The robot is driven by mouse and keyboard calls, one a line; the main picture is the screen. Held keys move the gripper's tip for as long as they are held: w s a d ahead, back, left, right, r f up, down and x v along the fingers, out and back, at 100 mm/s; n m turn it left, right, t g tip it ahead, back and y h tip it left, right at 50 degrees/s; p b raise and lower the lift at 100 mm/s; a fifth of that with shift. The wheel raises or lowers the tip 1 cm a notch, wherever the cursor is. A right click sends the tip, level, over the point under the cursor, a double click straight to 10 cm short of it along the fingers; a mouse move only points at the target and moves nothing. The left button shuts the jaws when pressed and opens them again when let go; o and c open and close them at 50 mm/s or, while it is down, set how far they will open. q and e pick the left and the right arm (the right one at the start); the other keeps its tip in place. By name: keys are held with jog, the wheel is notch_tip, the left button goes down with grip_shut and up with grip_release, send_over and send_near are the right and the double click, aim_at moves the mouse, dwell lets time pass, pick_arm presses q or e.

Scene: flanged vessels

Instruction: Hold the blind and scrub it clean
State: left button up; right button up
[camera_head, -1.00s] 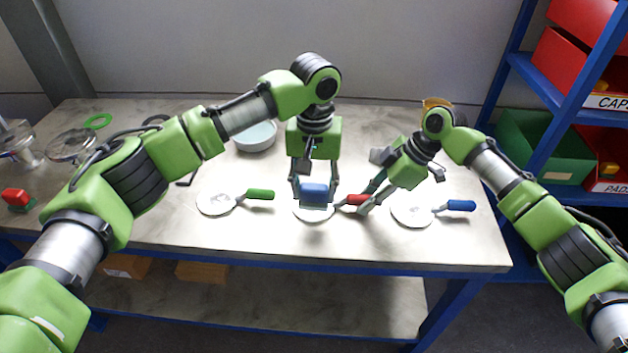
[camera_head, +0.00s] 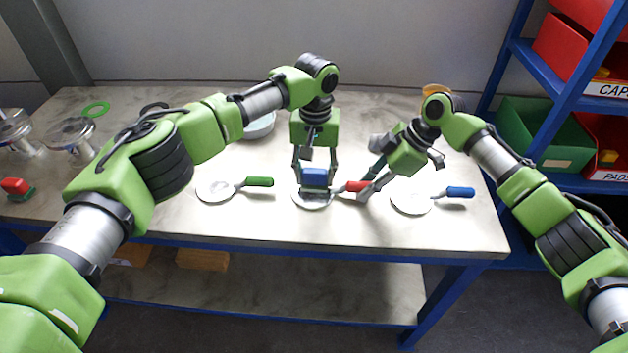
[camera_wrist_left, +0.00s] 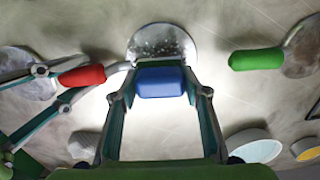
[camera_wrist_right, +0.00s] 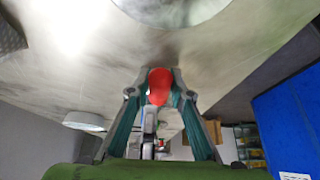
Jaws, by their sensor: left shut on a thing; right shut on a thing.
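The blind, a pale round disc (camera_head: 312,203) with a red handle (camera_head: 356,186), lies low over the front middle of the bench. Its face shows grey speckles in the left wrist view (camera_wrist_left: 165,40). My right gripper (camera_head: 366,191) is shut on the red handle, also seen in the right wrist view (camera_wrist_right: 159,85). My left gripper (camera_head: 315,172) points down and is shut on a scrubber with a blue body (camera_head: 314,178) and green underside (camera_wrist_left: 157,64). The scrubber is over the disc; whether it touches is unclear.
A green-handled disc (camera_head: 216,190) lies left of the blind, a blue-handled disc (camera_head: 411,201) right of it. A pale bowl (camera_head: 260,126) stands behind. Flanged vessels (camera_head: 72,138) and a red-and-green block (camera_head: 16,187) are at far left. A shelf with bins (camera_head: 542,138) stands right.

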pick_arm(q)
jog(key=shift+w, duration=1.25)
jog(key=shift+s, duration=3.8)
jog(key=shift+a, duration=0.4)
jog(key=shift+w+f, duration=0.1)
jog(key=shift+w, duration=3.65)
jog(key=shift+s, duration=3.8)
notch_tip(320, 180, up, 8)
jog(key=shift+r, duration=0.25)
pick_arm(e)
jog(key=o, duration=1)
jog(key=shift+o, duration=0.2)
